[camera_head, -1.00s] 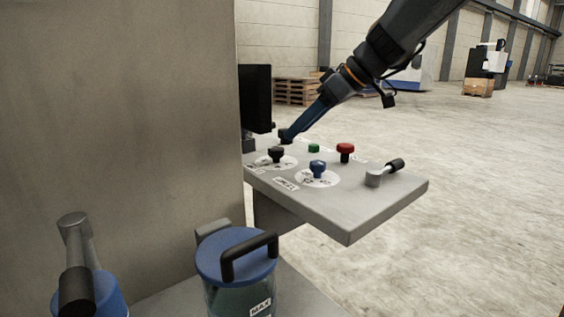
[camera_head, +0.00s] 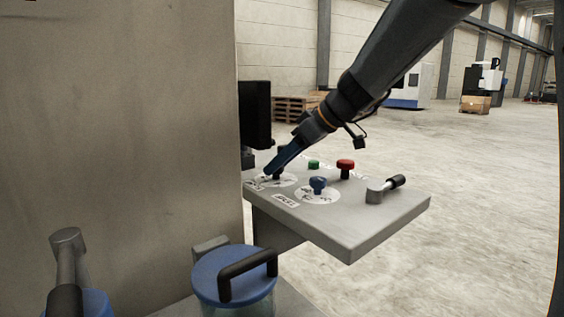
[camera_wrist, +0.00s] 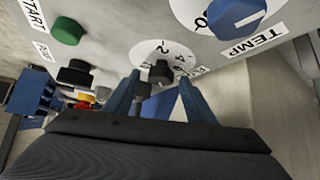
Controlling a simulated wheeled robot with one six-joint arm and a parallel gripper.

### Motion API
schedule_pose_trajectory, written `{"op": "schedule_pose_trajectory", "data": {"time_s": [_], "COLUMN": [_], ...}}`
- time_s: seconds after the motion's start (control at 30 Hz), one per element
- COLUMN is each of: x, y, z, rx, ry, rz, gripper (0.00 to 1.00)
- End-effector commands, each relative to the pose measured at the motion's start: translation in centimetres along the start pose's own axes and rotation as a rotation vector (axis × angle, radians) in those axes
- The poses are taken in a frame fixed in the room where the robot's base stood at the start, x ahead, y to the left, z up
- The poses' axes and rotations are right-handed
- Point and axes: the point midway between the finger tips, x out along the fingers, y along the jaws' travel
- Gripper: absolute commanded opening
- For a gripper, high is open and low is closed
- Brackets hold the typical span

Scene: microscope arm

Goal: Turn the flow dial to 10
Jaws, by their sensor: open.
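The flow dial is a black knob on a round white scale plate; in the wrist view the dial (camera_wrist: 161,72) sits near the centre, with marks such as 2 and 4 around it. Its pointer reading cannot be made out. My gripper (camera_wrist: 158,82) is open, with one blue finger on each side of the dial; I cannot tell whether they touch it. In the head view my gripper (camera_head: 270,172) reaches down at the dial (camera_head: 279,174) on the panel's left side and partly hides it.
The grey panel (camera_head: 350,240) also bears a blue TEMP dial (camera_head: 318,185), a green START button (camera_head: 313,164), a red mushroom button (camera_head: 346,167) and a lever (camera_head: 385,188). A blue-lidded jar (camera_head: 235,283) stands below. A wall (camera_head: 120,130) is close on the left.

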Motion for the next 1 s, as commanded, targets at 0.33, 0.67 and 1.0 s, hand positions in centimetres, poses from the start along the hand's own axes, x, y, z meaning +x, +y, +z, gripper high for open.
{"op": "schedule_pose_trajectory", "data": {"time_s": [0.33, 0.67, 1.0], "x": [-0.04, 0.11, 0.04], "y": [0.01, -0.51, -0.75], "z": [0.01, -0.01, -0.07], "rx": [0.0, 0.117, 0.28], "ry": [0.0, -0.002, -0.003], "rz": [0.0, 0.121, 0.28], "gripper": [0.09, 0.09, 0.09]}}
